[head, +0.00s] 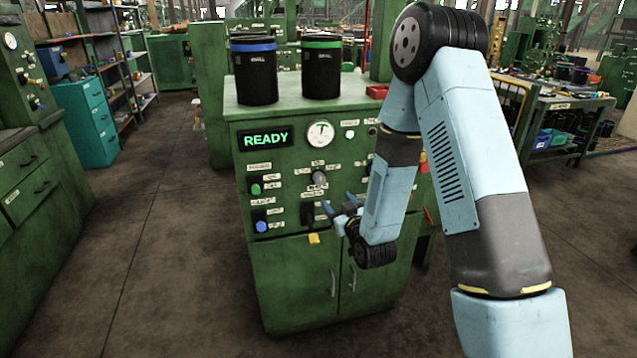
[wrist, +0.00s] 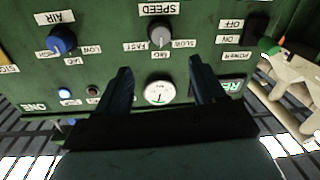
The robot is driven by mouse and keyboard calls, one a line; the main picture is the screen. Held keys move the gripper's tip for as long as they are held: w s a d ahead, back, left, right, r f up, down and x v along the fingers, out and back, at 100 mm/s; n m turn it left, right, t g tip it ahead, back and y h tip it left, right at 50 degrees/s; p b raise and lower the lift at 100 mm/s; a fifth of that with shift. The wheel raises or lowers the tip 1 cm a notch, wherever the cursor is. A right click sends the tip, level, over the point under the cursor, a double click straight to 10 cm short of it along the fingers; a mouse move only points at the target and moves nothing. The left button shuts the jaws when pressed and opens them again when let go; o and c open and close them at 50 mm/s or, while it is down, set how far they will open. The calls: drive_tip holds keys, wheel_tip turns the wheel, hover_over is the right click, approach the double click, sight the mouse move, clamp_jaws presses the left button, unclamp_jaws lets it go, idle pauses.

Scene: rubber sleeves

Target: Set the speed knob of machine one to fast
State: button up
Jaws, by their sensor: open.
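Machine one is the green cabinet (head: 300,275) with a lit READY display (head: 265,139). Its grey speed knob (head: 319,178) sits on the front panel below the dial gauge. The knob (wrist: 160,35) also shows in the wrist view, where the picture is upside down, with SPEED, SLOW and MID labels around it. Its pointer is too small to read surely. My gripper (head: 340,206) is in front of the panel, just below and right of the knob in the head view. In the wrist view, my gripper (wrist: 159,68) has its fingers apart and empty, with the knob beyond them.
A blue AIR knob (wrist: 62,42) flanks the speed knob. Left on the panel are a green control (head: 256,189) and a blue control (head: 261,226); a yellow-tipped lever (head: 314,238) sits lower. Two black canisters (head: 257,80) (head: 321,75) stand on top. The floor left is clear.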

sight(320, 181)
drive_tip(key=x, duration=1.3)
drive_tip(key=shift+w+a, duration=0.2)
drive_tip(key=shift+w, duration=0.15)
drive_tip(key=c, duration=1.1)
drive_tip(key=shift+o, duration=0.6)
drive_tip(key=shift+s+a, duration=0.1)
drive_tip(key=shift+a, duration=0.4)
drive_tip(key=shift+d+f, duration=0.1)
drive_tip(key=shift+d, duration=0.2)
drive_tip(key=shift+c, duration=0.4)
